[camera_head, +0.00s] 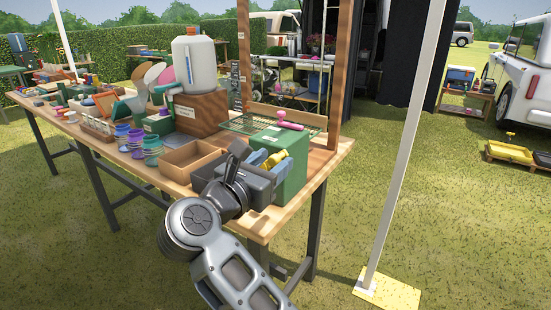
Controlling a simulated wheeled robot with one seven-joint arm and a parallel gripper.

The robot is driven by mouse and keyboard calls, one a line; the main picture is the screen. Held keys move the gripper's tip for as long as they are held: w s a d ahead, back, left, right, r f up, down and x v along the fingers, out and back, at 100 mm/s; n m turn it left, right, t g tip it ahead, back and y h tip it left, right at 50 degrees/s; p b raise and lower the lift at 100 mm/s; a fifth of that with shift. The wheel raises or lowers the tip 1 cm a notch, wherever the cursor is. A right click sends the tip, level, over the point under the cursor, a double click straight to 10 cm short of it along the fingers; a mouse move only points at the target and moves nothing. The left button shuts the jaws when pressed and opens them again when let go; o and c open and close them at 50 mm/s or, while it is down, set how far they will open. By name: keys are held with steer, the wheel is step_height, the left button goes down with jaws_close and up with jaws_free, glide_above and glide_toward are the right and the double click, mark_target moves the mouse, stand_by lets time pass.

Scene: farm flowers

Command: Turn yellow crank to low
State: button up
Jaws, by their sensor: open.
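The yellow crank (274,158) is on a green box (293,176) at the near right end of the wooden table. My gripper (269,162) is at the box, with its two blue-tipped fingers apart. The crank shows between and just beyond the fingertips; whether they touch it I cannot tell. The gripper's dark body hides the box's left part and some of the crank. I cannot make out any low mark or the crank's setting.
An open wooden tray (190,158) lies left of my gripper. A wooden post (341,80) and a green wire rack (255,124) with a pink-handled thing (288,121) stand behind the box. A white pole (400,150) rises at right.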

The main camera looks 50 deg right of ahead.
steer(key=shift+d, duration=0.75)
steer(key=shift+c, duration=0.4)
jaws_close()
steer(key=shift+w, duration=0.1)
